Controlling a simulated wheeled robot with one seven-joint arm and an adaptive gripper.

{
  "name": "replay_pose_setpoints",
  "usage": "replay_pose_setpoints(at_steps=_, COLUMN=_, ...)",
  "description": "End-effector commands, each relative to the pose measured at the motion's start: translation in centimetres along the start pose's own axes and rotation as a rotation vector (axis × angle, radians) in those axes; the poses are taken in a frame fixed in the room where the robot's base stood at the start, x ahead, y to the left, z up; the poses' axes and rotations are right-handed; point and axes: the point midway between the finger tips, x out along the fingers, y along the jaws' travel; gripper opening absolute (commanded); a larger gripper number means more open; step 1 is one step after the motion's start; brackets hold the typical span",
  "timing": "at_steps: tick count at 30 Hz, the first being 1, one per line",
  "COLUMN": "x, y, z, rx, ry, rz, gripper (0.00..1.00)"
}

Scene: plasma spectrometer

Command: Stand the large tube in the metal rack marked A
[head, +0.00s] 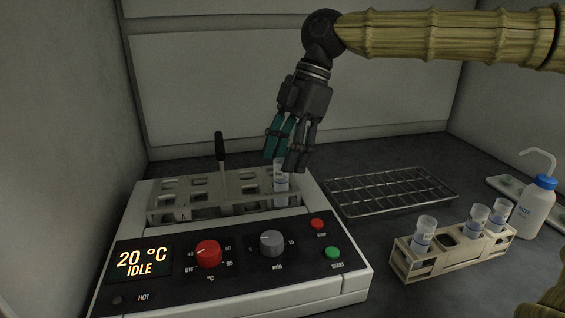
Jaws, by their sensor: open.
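The metal rack marked A (170,217) sits in the well of the heating bath at the left. A clear tube (281,187) with a pale label stands upright in the rack's right end. My gripper (284,161) points down over that tube. Its teal finger and dark fingers are apart, close around the tube's top, which they partly hide. I cannot tell whether they touch it. How deep the tube sits is hidden by the rack front.
A black-handled probe (220,147) stands up in the rack's middle. The bath's control panel (240,255) is in front. An empty wire tray (390,187) lies to the right. A beige rack (455,255) holds three tubes, with one empty hole. A wash bottle (538,207) stands far right.

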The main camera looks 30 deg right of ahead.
Motion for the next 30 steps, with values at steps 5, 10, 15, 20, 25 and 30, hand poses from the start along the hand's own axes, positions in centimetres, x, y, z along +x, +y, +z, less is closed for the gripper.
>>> replay_pose_setpoints(at_steps=5, x=-3.4, y=0.0, z=0.0, rx=0.0, ry=0.002, rz=0.001, gripper=0.49)
replay_pose_setpoints(at_steps=10, x=-6.4, y=0.0, z=0.1, rx=0.0, ry=0.002, rz=0.001, gripper=0.49)
replay_pose_setpoints(at_steps=15, x=-8.5, y=0.0, z=0.1, rx=0.001, ry=0.001, rz=0.001, gripper=0.49)
replay_pose_setpoints(at_steps=20, x=-9.5, y=0.0, z=0.1, rx=0.0, ry=0.001, rz=0.0, gripper=0.49)
replay_pose_setpoints(at_steps=25, x=-9.7, y=0.0, z=0.1, rx=0.0, ry=0.001, rz=0.0, gripper=0.49)
replay_pose_setpoints(at_steps=30, x=-9.7, y=-0.2, z=0.2, rx=0.003, ry=0.0, rz=0.001, gripper=0.49)
